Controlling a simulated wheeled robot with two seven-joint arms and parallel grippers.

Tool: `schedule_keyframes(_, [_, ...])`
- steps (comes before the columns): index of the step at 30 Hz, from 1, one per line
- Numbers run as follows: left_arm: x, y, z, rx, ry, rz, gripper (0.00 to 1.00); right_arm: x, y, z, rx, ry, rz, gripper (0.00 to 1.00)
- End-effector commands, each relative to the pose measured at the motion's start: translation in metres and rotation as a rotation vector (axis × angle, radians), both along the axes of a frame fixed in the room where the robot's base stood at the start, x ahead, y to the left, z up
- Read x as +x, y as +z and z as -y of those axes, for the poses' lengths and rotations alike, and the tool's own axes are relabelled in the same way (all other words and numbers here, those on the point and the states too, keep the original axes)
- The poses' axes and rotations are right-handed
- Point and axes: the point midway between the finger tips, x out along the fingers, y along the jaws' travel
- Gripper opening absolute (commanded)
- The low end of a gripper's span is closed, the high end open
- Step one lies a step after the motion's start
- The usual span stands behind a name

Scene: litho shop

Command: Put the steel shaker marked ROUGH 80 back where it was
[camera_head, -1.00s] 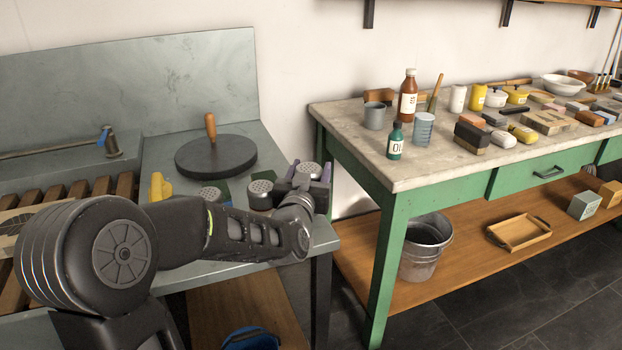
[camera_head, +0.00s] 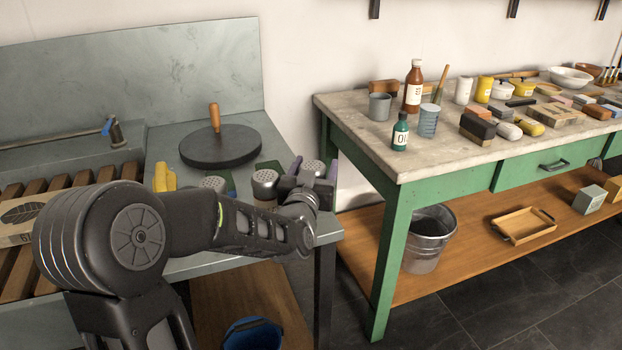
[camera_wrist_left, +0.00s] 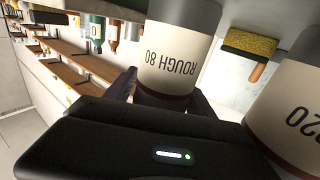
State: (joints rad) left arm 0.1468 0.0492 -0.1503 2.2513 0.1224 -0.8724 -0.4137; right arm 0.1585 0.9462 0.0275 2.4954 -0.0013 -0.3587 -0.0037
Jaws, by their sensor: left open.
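The steel shaker marked ROUGH 80 (camera_wrist_left: 172,52) has a cream label and a dark red band, and stands between my left gripper's fingers in the left wrist view. In the head view its perforated top (camera_head: 313,167) shows between the purple fingertips; its lower body is hidden. My left gripper (camera_head: 314,172) is open around it, at the right end of the grey bench (camera_head: 205,266). Whether its base touches the bench is hidden. A second shaker (camera_head: 265,180) stands just left; a label ending in 20 (camera_wrist_left: 297,120) is close in the wrist view. My right gripper is not in view.
A third shaker (camera_head: 213,183) and a yellow object (camera_head: 164,177) stand further left, partly behind my arm. A round dark plate (camera_head: 220,150) with a wooden handle lies behind. A yellow-green sponge (camera_wrist_left: 250,43) is near the shakers. A green table (camera_head: 395,230) stands right, across a gap.

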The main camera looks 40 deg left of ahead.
Motion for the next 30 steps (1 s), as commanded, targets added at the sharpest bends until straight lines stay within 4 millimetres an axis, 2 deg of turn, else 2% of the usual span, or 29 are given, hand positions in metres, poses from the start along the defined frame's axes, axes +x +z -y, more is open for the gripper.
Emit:
schedule_keyframes(5, [-0.017, 0.001, 0.007, -0.001, 0.0, 0.001, 0.64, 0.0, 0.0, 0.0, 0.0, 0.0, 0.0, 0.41])
schedule_keyframes(8, [-0.035, 0.001, 0.015, -0.001, 0.0, 0.002, 0.64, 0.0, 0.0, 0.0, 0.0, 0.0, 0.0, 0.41])
schedule_keyframes(14, [-0.081, 0.002, 0.035, -0.001, 0.0, 0.003, 0.64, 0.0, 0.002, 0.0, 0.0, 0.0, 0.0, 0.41])
schedule_keyframes(16, [-0.086, -0.009, 0.035, 0.001, 0.009, 0.005, 0.64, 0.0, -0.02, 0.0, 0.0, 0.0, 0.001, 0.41])
schedule_keyframes(21, [-0.094, -0.01, 0.036, 0.0, 0.021, 0.001, 0.64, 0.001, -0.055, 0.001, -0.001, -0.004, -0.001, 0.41])
schedule_keyframes(25, [-0.101, -0.008, 0.04, 0.0, 0.016, 0.001, 0.64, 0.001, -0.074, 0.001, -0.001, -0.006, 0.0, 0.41])
schedule_keyframes(30, [-0.108, -0.004, 0.045, -0.001, 0.006, 0.001, 0.64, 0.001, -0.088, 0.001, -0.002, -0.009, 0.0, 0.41])
